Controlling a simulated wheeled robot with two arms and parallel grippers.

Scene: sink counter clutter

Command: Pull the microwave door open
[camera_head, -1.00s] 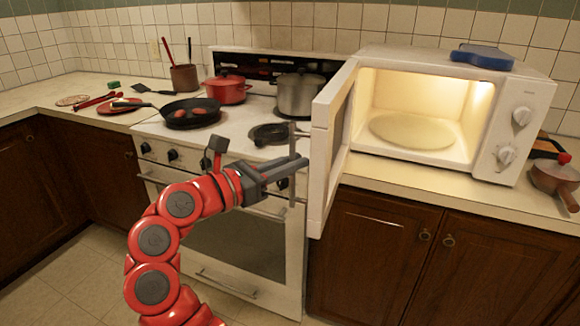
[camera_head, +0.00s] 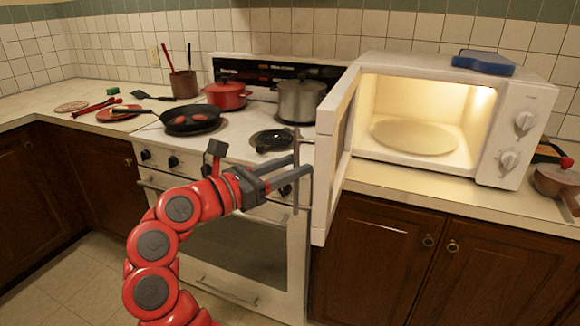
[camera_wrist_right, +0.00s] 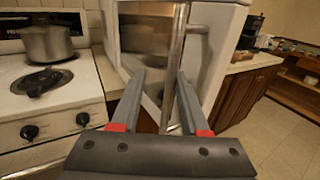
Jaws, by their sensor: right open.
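The white microwave (camera_head: 515,110) stands on the counter at the right, lit inside with a glass plate. Its door (camera_head: 330,165) is swung wide open toward the left and front. A vertical metal bar handle (camera_head: 295,185) is on the door's outer face. My right gripper (camera_head: 303,168) is open at the handle. In the right wrist view, the handle (camera_wrist_right: 173,70) runs between the two spread fingers of the gripper (camera_wrist_right: 160,75); I cannot tell whether either finger touches it. My left gripper is not in view.
The stove (camera_head: 240,140) is left of the door, with a frying pan (camera_head: 190,119), red pot (camera_head: 229,95) and steel pot (camera_head: 301,101). A blue object (camera_head: 484,62) lies on the microwave. A small pot (camera_head: 556,182) sits right of it. The floor in front is clear.

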